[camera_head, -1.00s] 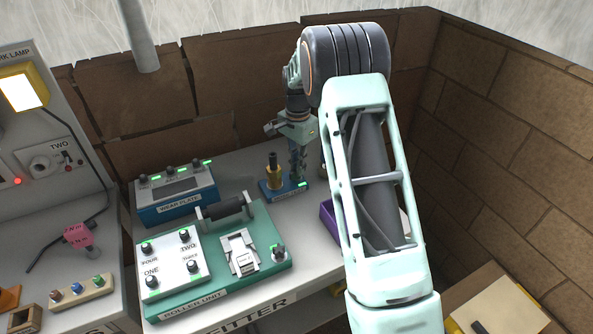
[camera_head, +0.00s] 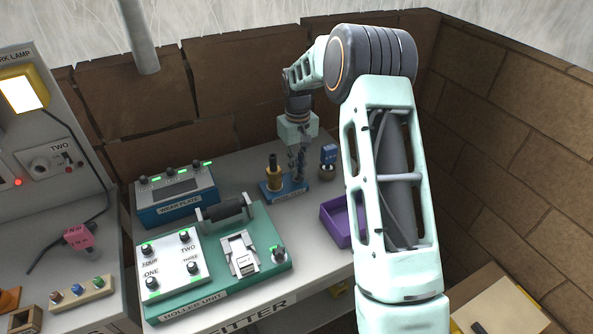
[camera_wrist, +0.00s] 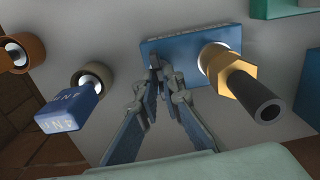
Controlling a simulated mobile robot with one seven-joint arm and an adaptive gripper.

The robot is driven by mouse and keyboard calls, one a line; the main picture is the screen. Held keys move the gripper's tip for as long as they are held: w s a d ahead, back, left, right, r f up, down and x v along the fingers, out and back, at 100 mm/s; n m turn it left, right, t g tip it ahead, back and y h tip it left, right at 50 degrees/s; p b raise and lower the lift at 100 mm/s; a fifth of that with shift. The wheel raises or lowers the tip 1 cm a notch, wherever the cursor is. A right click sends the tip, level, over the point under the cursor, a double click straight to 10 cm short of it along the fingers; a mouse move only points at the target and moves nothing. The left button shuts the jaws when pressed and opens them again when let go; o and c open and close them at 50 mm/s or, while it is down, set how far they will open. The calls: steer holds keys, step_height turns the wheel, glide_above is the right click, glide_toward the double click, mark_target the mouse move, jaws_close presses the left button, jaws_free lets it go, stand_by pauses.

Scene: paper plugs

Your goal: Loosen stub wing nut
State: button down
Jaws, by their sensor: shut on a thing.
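My gripper (camera_head: 297,172) points down over the right part of a small blue base plate (camera_head: 270,190) on the bench. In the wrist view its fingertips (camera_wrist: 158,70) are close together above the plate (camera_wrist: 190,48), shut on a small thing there. This appears to be the stub wing nut, but the fingers hide its shape and I cannot see its wings. A brass hex fitting with a black tube (camera_head: 273,178) stands on the same plate, right beside my fingers; it also shows in the wrist view (camera_wrist: 235,72).
A blue-tagged plug (camera_head: 328,157) stands in a round holder right of the plate. A purple tray (camera_head: 337,222) lies nearer. The green roller unit (camera_head: 265,262) and blue gear-plate box (camera_head: 175,200) are left. A brick wall (camera_head: 235,125) is behind.

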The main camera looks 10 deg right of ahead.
steer(key=n, duration=0.5)
steer(key=shift+r+p, duration=0.1)
steer(key=shift+p, duration=0.25)
steer(key=n, duration=0.3)
steer(key=c, duration=2.2)
jaws_free()
steer(key=shift+o, duration=0.2)
steer(key=shift+r+p, duration=1.4)
steer(key=shift+r, duration=0.55)
steer(key=shift+r, duration=0.1)
steer(key=shift+r+p, duration=1.3)
steer(key=shift+r, duration=0.65)
